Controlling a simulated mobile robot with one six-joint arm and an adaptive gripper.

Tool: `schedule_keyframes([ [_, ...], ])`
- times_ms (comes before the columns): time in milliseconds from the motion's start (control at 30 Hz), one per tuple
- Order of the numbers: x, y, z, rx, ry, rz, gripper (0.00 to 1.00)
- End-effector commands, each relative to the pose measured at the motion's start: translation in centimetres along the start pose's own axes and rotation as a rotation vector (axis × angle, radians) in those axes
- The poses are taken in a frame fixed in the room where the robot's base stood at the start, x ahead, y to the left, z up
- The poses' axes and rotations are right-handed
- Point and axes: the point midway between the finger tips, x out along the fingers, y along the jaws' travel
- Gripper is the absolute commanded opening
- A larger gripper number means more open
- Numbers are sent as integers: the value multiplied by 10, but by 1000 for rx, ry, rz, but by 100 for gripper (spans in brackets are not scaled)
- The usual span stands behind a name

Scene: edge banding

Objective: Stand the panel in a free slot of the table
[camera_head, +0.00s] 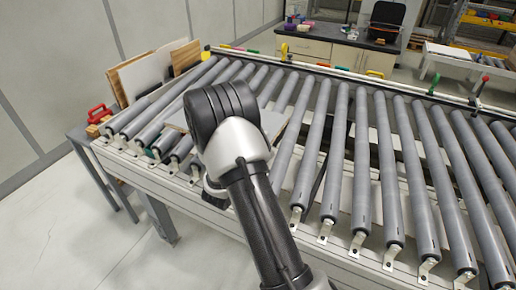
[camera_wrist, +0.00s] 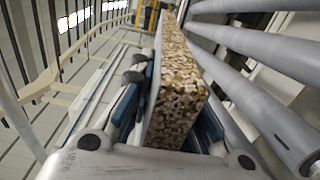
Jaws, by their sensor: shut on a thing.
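The panel (camera_wrist: 182,85) shows in the wrist view as a speckled chipboard edge with a pale face, running away from the camera. My gripper (camera_wrist: 170,125) is shut on it, with blue finger pads on both sides. In the head view a pale part of the panel (camera_head: 272,122) shows beside my arm, above or on the rollers; I cannot tell whether it touches them. The table (camera_head: 82,133) stands at the left end of the conveyor. White and wood-coloured panels (camera_head: 148,72) stand tilted there; its slots cannot be made out.
The roller conveyor (camera_head: 365,170) fills the middle and right, with gaps between its rollers. A red-handled tool (camera_head: 98,114) is at the left table. A cabinet (camera_head: 335,50) with small items stands behind. The floor (camera_head: 90,235) at front left is clear.

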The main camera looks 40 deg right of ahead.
Motion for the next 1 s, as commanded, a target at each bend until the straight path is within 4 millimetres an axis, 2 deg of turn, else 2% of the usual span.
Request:
schedule_keyframes([
  [33,0,11,-1,12,0,11,0],
  [200,-9,26,-2,12,3,11,0],
  [1000,-70,76,-2,11,2,10,0],
])
